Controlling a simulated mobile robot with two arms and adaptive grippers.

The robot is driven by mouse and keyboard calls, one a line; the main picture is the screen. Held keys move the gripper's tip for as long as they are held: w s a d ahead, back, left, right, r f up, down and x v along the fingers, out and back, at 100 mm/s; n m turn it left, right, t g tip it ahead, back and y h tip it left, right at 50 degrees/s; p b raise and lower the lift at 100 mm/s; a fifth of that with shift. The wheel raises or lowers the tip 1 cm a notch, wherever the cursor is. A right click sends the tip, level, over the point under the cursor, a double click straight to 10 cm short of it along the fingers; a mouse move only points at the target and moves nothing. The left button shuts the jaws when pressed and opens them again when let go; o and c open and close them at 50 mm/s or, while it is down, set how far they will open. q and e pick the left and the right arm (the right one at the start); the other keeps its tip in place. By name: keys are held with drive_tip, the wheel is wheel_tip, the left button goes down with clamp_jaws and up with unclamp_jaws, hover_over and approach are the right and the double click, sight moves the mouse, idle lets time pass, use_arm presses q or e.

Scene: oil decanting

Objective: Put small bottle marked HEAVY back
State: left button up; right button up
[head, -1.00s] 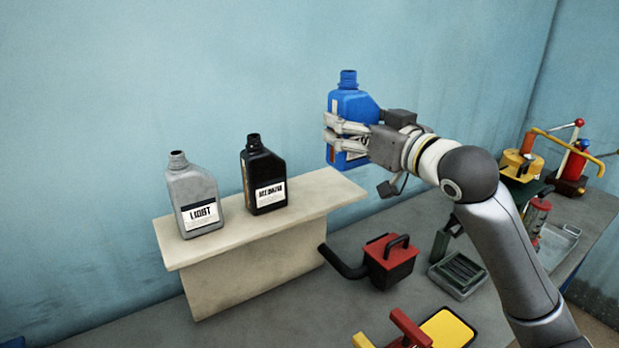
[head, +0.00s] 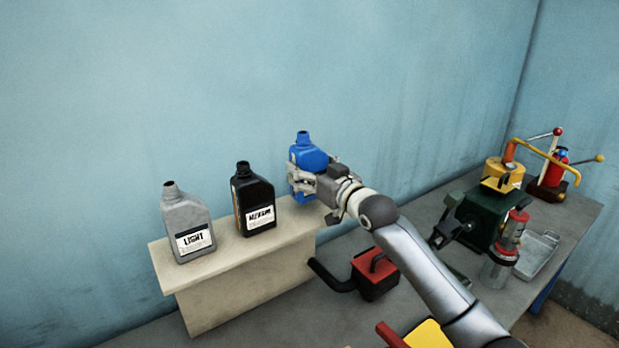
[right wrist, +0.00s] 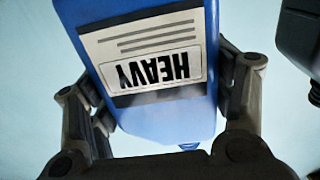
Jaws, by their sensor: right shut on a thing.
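The blue bottle (head: 308,156) is held by my right gripper (head: 304,182) at the right end of the shelf, next to the black bottle. In the right wrist view the blue bottle (right wrist: 150,60) shows its HEAVY label, upside down, between the fingers of my right gripper (right wrist: 160,105). In the head view the bottle is roughly upright, and my gripper and hand hide its label. I cannot tell if its base touches the shelf. The beige shelf (head: 240,270) also carries the grey LIGHT bottle (head: 187,215) and the black MEDIUM bottle (head: 255,190). My left gripper is not in view.
A red container with a black spout (head: 375,275) stands just right of the shelf, below my arm. The wall is close behind the shelf.

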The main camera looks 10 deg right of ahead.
sight(309, 182)
wheel_tip(309, 182, down, 2)
drive_tip(key=shift+w+a+p, duration=0.1)
drive_tip(key=shift+w+p, duration=0.05)
drive_tip(key=shift+p, duration=0.7)
drive_tip(key=shift+f, duration=0.35)
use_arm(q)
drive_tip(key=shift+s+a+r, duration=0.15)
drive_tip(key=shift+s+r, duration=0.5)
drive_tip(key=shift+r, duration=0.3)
use_arm(e)
drive_tip(key=shift+f, duration=0.1)
drive_tip(key=shift+f, duration=0.1)
drive_tip(key=o, duration=0.9)
drive_tip(key=shift+f, duration=0.2)
drive_tip(key=o, duration=0.5)
drive_tip(key=shift+r, duration=0.1)
